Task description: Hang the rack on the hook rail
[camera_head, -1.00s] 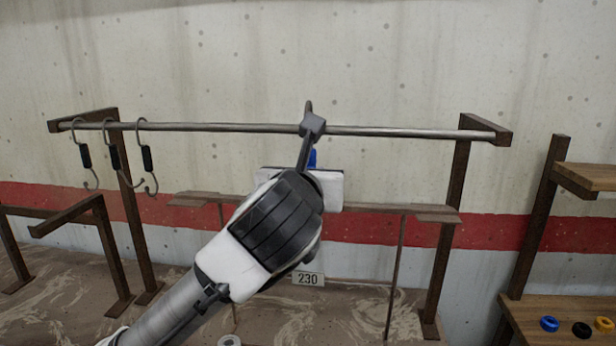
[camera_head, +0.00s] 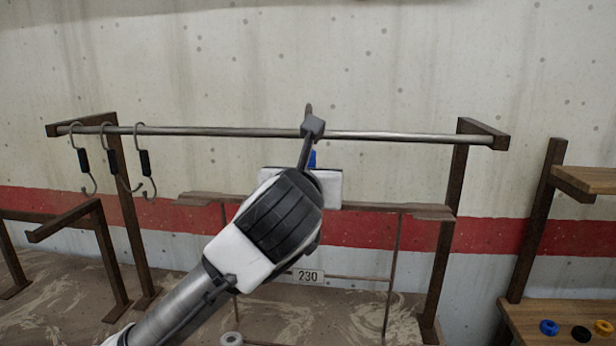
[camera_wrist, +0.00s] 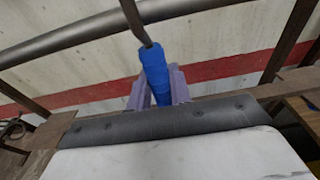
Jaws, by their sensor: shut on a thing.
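The rack is a brown crossbar (camera_head: 418,210) with end plates, thin uprights, a lower rod and a "230" tag (camera_head: 309,276). A metal hook (camera_head: 308,108) rises from its blue grip (camera_wrist: 155,72). My gripper (camera_wrist: 158,88) is shut on the blue grip; it also shows in the head view (camera_head: 312,172). The metal hook rail (camera_head: 400,135) runs level across a brown frame. The hook's top shows above the rail line. In the wrist view the hook's shank passes in front of the rail (camera_wrist: 60,43).
Several hooks with black grips (camera_head: 112,162) hang at the rail's left end. Brown posts (camera_head: 447,235) stand at both sides. A wooden shelf (camera_head: 590,182) is at the right, above coloured rings (camera_head: 549,327). The rail's middle is otherwise clear.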

